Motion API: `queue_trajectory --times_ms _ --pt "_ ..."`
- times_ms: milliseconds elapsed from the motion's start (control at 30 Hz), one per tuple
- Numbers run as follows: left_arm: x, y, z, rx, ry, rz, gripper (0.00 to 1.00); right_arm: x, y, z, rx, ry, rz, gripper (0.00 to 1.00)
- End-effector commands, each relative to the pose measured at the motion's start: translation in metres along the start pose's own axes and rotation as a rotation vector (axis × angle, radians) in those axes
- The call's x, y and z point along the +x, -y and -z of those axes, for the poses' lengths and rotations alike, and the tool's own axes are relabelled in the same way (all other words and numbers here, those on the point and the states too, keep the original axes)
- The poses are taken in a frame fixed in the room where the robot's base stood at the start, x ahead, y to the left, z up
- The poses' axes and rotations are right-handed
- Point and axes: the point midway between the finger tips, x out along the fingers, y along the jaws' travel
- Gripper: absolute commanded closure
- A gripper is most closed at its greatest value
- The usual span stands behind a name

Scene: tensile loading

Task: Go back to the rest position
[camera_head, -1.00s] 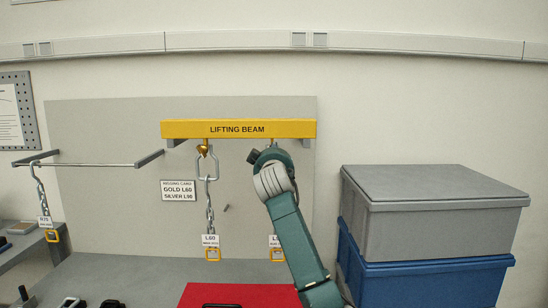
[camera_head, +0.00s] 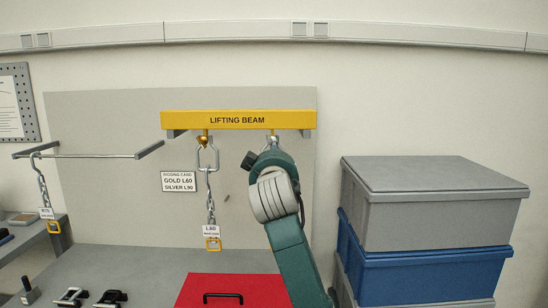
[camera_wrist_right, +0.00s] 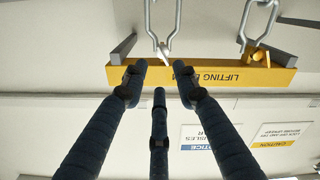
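My right arm (camera_head: 285,235) rises from the bottom in front of the lifting beam's right half. Its gripper is hidden behind the arm in the head view. In the right wrist view, the right gripper (camera_wrist_right: 158,85) has its dark fingers spread, with nothing between them. The yellow lifting beam (camera_head: 237,121) appears upside down there. A chain (camera_head: 210,185) with an L60 tag (camera_head: 211,231) hangs from the gold hook (camera_head: 204,143). A second chain (camera_wrist_right: 163,22) hangs at the silver hook (camera_wrist_right: 163,50); my arm hides most of it in the head view. My left gripper is not in view.
A red box (camera_head: 235,290) with a black handle is below the beam. Grey and blue bins (camera_head: 430,215) are stacked at right. A rail (camera_head: 95,155) at left carries another tagged chain (camera_head: 42,190). Black-and-silver shackles (camera_head: 110,298) lie on the grey bench.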

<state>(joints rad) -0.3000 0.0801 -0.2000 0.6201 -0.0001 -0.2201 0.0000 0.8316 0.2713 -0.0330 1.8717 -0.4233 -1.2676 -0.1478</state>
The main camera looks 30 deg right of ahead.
Motion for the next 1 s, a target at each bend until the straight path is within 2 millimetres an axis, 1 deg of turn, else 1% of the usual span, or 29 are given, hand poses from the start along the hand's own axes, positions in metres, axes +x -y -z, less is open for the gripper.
queue_trajectory --times_ms 433,467,567,667,700,767,800,867,900,967,1000 --pt "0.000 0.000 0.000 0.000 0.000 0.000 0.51 0.000 0.002 -0.002 -0.002 0.003 0.003 0.71" --pt "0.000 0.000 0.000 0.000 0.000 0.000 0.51 0.000 0.005 -0.005 -0.003 0.006 0.008 0.71" --pt "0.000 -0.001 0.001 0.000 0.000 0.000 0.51 -0.005 0.026 -0.028 -0.015 0.034 0.046 0.71" --pt "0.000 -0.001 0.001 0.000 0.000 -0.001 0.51 -0.018 0.064 -0.073 -0.033 0.089 0.120 0.71" --pt "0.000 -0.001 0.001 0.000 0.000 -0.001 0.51 -0.026 0.082 -0.095 -0.041 0.117 0.157 0.71" --pt "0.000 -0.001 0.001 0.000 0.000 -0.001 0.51 -0.042 0.108 -0.130 -0.052 0.164 0.215 0.71" --pt "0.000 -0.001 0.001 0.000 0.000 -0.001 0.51 -0.055 0.125 -0.153 -0.057 0.195 0.254 0.71" --pt "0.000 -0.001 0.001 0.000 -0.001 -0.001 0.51 -0.075 0.147 -0.189 -0.067 0.246 0.311 0.71" --pt "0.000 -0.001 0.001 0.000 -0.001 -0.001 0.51 -0.091 0.160 -0.211 -0.071 0.279 0.348 0.71" --pt "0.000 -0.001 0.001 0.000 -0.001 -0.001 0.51 -0.116 0.179 -0.245 -0.077 0.335 0.405 0.71" --pt "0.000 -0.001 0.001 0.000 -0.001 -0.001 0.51 -0.135 0.190 -0.267 -0.081 0.371 0.442 0.71"
